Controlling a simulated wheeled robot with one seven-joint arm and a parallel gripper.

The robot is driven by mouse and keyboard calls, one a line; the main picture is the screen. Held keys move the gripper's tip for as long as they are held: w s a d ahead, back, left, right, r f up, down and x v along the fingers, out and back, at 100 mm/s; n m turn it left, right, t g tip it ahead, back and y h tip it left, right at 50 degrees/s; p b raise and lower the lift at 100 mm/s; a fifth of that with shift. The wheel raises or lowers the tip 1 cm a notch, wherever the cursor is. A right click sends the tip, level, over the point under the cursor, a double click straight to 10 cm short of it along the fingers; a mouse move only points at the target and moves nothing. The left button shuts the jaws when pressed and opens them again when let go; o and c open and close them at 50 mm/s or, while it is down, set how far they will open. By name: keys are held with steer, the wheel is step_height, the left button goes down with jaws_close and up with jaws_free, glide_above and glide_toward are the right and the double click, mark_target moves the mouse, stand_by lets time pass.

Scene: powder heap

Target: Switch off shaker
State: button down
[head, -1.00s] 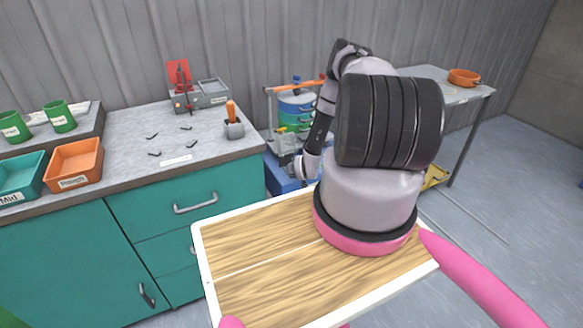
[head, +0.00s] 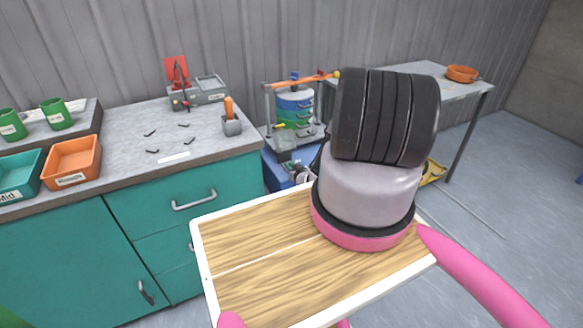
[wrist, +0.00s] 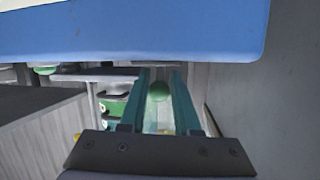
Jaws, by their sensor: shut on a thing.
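The shaker stands in the middle of the head view, with a stack of blue and green sieves (head: 295,112) under an orange clamp bar (head: 296,84). Its blue base (head: 274,172) is low down and partly hidden by my arm. In the wrist view, my gripper (wrist: 158,76) shows two teal fingers running forward, with a green round knob (wrist: 158,91) between them. It is shut on this knob; whether the knob is part of the shaker I cannot tell. In the head view my arm hides the fingers.
A grey-topped teal bench (head: 120,139) stands left, holding an orange tray (head: 72,160), green cups and a holder with an orange-handled tool (head: 230,122). A grey side table (head: 455,90) with an orange bowl (head: 461,73) stands right. A large blue surface (wrist: 130,30) crosses the wrist view's top.

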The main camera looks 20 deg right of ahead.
steer(key=c, duration=0.7)
jaws_free()
steer(key=v, duration=1.1)
